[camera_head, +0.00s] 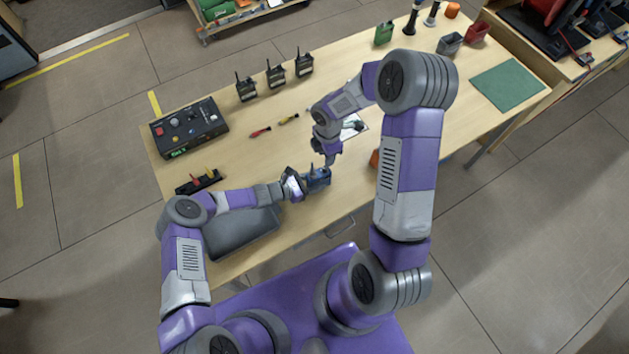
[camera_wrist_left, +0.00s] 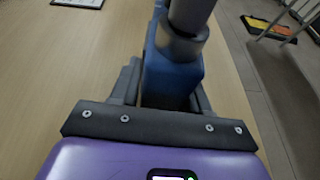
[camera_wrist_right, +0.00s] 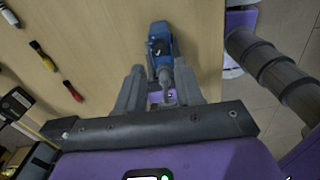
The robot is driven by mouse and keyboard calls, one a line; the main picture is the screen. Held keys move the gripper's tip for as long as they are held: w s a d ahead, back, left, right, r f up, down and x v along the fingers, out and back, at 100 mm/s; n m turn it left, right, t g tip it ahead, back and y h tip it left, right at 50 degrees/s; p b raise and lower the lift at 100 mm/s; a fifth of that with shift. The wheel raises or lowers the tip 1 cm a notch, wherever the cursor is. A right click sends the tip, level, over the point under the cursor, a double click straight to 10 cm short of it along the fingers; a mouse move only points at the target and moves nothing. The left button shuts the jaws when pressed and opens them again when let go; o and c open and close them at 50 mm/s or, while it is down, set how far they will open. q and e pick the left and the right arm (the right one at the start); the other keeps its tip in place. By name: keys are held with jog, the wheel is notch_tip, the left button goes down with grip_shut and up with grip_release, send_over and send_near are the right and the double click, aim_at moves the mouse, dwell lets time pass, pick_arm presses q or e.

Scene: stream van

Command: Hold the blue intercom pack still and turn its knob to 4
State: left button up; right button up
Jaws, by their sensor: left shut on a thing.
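The blue intercom pack (camera_head: 319,178) is at the front edge of the wooden table, left of my large right arm. My left gripper (camera_head: 302,182) is shut on it from the left. In the left wrist view the blue pack (camera_wrist_left: 172,80) sits between the two fingers. My right gripper (camera_head: 328,160) is just above the pack, pointing down. The knob's setting is too small to read.
A black control box (camera_head: 189,128) and a rack with red and yellow handles (camera_head: 198,182) are on the left. Several black radios (camera_head: 276,75) stand at the back. A dark grey tray (camera_head: 240,232) lies at the front left. A green mat (camera_head: 507,85) is far right.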

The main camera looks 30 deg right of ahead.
aim_at(326, 168)
jog(key=m, duration=0.3)
jog(key=f+m, duration=0.1)
jog(key=m, duration=0.2)
jog(key=shift+f, duration=2.9)
jog(key=shift+f+n, duration=0.15)
jog(key=shift+n, duration=0.15)
jog(key=n, duration=1.2)
jog(key=shift+c, duration=0.4)
jog(key=c, duration=0.5)
jog(key=shift+m, duration=1.5)
jog(key=shift+c, duration=0.2)
